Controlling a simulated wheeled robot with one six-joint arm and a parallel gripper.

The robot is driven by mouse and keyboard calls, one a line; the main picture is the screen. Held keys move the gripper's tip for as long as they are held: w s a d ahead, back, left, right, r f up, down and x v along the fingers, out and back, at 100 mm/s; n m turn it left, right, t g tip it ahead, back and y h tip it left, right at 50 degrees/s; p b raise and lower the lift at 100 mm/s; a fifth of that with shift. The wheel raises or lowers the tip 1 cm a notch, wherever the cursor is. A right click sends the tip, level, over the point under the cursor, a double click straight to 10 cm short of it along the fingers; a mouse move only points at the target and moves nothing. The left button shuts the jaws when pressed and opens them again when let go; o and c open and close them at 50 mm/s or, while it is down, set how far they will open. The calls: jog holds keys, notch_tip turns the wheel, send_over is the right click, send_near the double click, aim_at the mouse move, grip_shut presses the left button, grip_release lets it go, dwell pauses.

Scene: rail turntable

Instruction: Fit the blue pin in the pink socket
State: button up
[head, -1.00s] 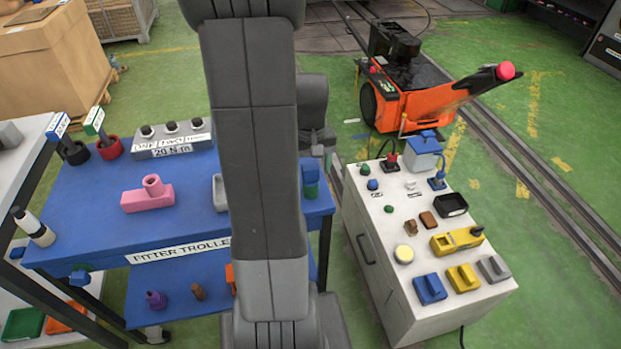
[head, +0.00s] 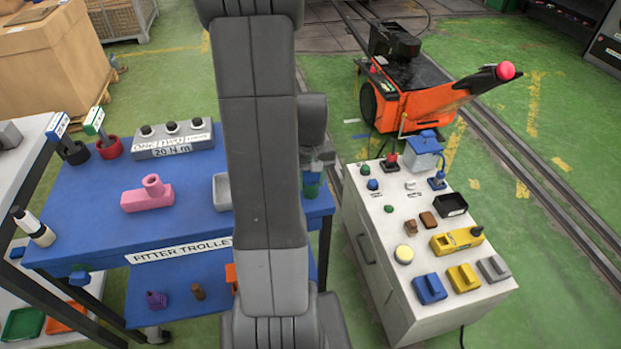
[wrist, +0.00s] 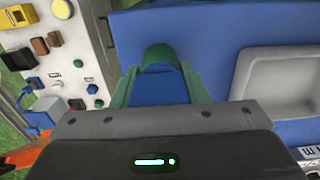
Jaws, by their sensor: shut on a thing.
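The pink socket (head: 148,197), a pink block with a raised round collar, sits on the blue trolley top at the left in the head view. My gripper (wrist: 159,88) is at the trolley's right end in the head view, partly behind my arm. In the wrist view its greenish fingers are shut on the blue pin (wrist: 160,84). A round green holder (wrist: 159,56) shows at the pin's far end; whether the pin is still seated in it is unclear. The pin's lower end is hidden.
A grey tray (head: 222,191) lies between the pink socket and my arm. A grey labelled box (head: 173,140) and a red cup (head: 109,148) stand at the trolley's back. A white cabinet (head: 375,235) with several controls stands to the right.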

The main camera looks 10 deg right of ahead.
jog(key=c, duration=0.4)
jog(key=shift+r+p, duration=0.55)
jog(key=shift+r, duration=0.25)
jog(key=shift+c, duration=0.2)
jog(key=shift+r+p, duration=2.2)
jog(key=shift+r, duration=0.75)
jog(key=shift+r+p, duration=1.9)
jog(key=shift+r, duration=0.6)
jog(key=shift+f, duration=0.1)
